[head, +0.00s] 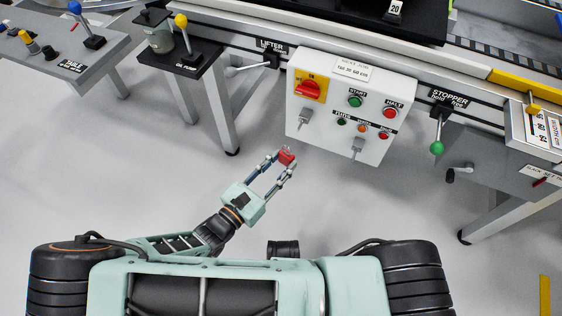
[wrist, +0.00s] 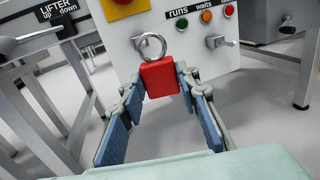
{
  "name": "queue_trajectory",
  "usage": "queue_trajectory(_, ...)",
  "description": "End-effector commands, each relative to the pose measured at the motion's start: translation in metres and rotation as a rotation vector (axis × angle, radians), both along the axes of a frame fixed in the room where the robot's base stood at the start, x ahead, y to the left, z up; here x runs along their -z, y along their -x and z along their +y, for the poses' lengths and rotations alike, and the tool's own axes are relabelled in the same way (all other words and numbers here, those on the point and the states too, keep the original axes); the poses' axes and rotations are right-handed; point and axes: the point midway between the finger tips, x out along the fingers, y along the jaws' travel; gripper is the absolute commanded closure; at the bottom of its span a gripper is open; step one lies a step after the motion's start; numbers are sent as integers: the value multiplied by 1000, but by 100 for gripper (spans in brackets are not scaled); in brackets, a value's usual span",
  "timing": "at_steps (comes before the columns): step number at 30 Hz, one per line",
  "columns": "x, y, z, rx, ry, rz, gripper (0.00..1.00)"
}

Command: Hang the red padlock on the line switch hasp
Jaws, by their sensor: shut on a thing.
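My gripper (head: 282,163) is shut on the red padlock (head: 286,156), in front of and below the white control box (head: 345,75). In the wrist view the padlock (wrist: 160,79) is upright between the blue finger pads, its silver shackle on top. I cannot tell whether the shackle is fully closed. The red rotary switch on its yellow plate (head: 308,88) is on the box's left side. A grey hasp (head: 304,119) sticks out below it. In the wrist view that hasp (wrist: 139,43) shows behind the shackle, partly hidden; the padlock looks apart from it.
A second grey hasp (head: 357,147) sticks out under the runs/waits lamps, to the right. The lifter lever (head: 250,68) is left of the box, and the green-knobbed stopper lever (head: 437,135) is right. The floor below the box is clear.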

Motion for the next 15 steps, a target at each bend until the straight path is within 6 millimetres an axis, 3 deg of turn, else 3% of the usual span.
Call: queue_trajectory(15,1,-31,-12,3,2,-1,100)
